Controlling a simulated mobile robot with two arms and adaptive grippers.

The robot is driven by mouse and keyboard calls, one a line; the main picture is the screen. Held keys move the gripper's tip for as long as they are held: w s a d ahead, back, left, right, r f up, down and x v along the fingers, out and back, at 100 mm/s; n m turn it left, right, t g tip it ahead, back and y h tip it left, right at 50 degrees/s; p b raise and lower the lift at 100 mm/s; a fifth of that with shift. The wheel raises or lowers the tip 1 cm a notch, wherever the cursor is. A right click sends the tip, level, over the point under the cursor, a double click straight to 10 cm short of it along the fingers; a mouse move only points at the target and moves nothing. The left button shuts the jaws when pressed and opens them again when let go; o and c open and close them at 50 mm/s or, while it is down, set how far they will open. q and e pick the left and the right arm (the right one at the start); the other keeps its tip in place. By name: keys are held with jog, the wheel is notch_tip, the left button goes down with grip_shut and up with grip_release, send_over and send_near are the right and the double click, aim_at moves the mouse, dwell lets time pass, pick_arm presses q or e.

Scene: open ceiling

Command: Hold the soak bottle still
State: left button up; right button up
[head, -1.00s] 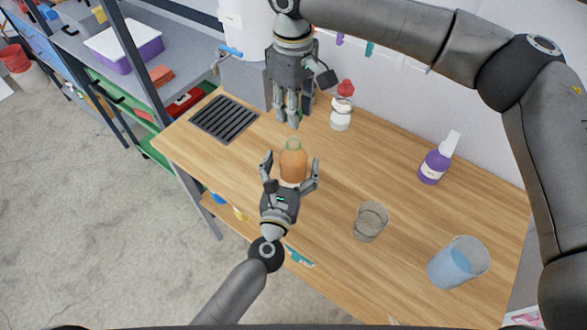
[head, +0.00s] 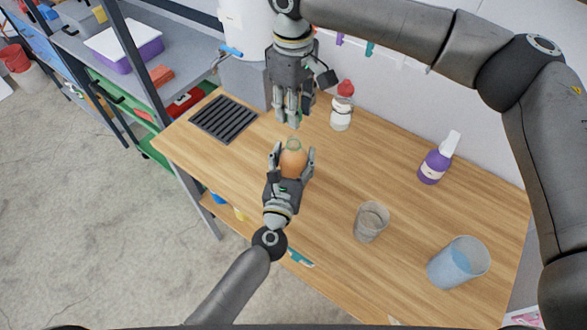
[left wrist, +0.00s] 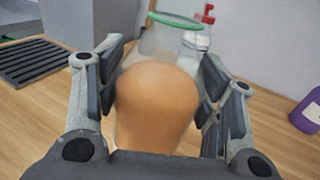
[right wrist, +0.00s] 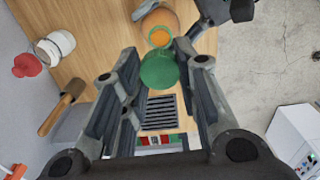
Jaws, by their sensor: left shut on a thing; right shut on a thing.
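The soak bottle (head: 293,161) is a rounded vessel with orange contents and a clear neck with a green rim. It stands upright on the wooden worktop, with its mouth open. My left gripper (head: 292,157) is shut around its body, one finger on each side; the left wrist view shows the bottle (left wrist: 157,95) between the fingers. My right gripper (head: 289,117) is above and behind the bottle, pointing down. In the right wrist view it is shut on a green round lid (right wrist: 158,70), apart from the bottle's open mouth (right wrist: 159,38). The lid is mostly hidden in the head view.
A red-capped white bottle (head: 342,107) stands behind, right of my right gripper. A purple spray bottle (head: 434,166), an empty glass (head: 370,222) and a blue-liquid beaker (head: 459,262) stand to the right. A dark drain grate (head: 224,119) is at the left.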

aim_at(293, 140)
pick_arm(q)
jog(key=shift+c, duration=1.1)
pick_arm(e)
jog(key=shift+f, duration=2.5)
jog(key=shift+f, duration=0.9)
jog(key=shift+f, duration=0.5)
